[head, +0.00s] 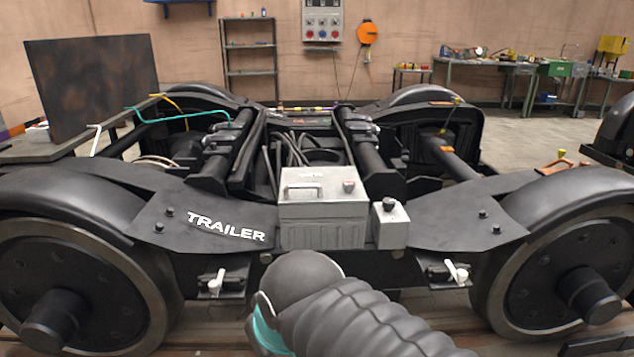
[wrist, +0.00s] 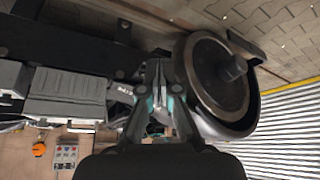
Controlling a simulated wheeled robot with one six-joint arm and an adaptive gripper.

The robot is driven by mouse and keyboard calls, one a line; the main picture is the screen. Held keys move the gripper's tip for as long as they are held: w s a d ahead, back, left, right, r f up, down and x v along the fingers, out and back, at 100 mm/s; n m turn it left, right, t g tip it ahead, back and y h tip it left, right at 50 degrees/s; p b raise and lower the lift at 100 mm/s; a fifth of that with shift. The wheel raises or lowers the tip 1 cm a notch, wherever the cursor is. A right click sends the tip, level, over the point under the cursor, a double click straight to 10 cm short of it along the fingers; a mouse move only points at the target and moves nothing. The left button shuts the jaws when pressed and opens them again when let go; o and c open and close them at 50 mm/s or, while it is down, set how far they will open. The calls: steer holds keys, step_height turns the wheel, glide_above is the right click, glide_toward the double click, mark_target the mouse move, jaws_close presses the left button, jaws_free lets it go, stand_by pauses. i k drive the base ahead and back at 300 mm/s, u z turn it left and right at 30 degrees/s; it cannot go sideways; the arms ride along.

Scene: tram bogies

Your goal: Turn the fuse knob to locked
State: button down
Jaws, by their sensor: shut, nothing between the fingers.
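I cannot tell which is the fuse knob or read either knob's setting. The wrist view is upside down; the large grey box (wrist: 66,95) is at its left. My gripper (wrist: 158,88) is shut and empty in the wrist view, apart from the boxes and in front of a wheel. My arm hides the gripper in the head view.
Large wheels (head: 75,280) stand on both sides of the black frame, which is lettered TRAILER. White levers (head: 216,282) (head: 457,272) hang below its edge. A dark upright panel (head: 95,85) stands at back left. Workbenches and a shelf (head: 250,60) line the far wall.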

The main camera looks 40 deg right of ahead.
mark_target(347, 185)
steer(key=k, duration=0.55)
steer(key=z, duration=0.75)
steer(key=i, duration=1.15)
steer(key=u, duration=0.25)
